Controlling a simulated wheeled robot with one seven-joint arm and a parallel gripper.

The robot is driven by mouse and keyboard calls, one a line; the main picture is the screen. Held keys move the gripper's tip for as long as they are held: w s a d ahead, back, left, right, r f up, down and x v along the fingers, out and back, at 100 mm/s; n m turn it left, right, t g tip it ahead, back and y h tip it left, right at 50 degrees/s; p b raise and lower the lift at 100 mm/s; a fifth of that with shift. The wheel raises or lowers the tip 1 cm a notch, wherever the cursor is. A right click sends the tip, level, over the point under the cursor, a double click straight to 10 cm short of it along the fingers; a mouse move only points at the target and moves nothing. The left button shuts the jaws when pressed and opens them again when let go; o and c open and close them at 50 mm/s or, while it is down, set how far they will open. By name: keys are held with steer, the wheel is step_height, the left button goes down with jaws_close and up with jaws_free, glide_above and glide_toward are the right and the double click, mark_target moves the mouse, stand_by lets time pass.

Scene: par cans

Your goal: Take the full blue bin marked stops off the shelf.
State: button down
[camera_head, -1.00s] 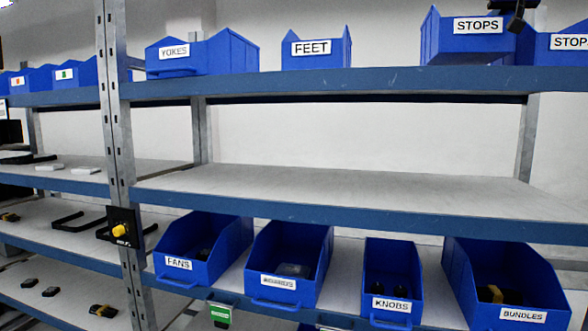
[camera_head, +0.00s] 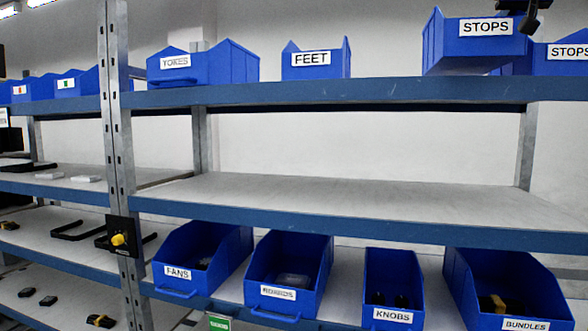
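Two blue bins marked STOPS show at the right of the top shelf (camera_head: 350,92). The left STOPS bin (camera_head: 440,48) has its label higher above the shelf edge than its neighbours' labels and looks slightly tilted. The other STOPS bin (camera_head: 572,66) is lower and cut off by the right picture edge. I see both from below, so their contents are hidden and I cannot tell which is full. A dark part of my gripper (camera_head: 526,16) shows at the left STOPS bin's upper right corner. Its fingers are not clear, so its grip is uncertain.
Blue bins marked YOKES (camera_head: 205,68) and FEET (camera_head: 325,72) stand left on the top shelf. The middle shelf (camera_head: 330,200) is bare. Below are bins marked FANS (camera_head: 205,245), KNOBS (camera_head: 394,290) and BUNDLES (camera_head: 500,270). A metal upright (camera_head: 117,150) stands at left.

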steer(key=s+a, duration=0.2)
steer(key=s, duration=0.6)
steer(key=s+a, duration=0.3)
steer(key=s, duration=0.6)
stand_by(1.7)
steer(key=shift+s, duration=0.1)
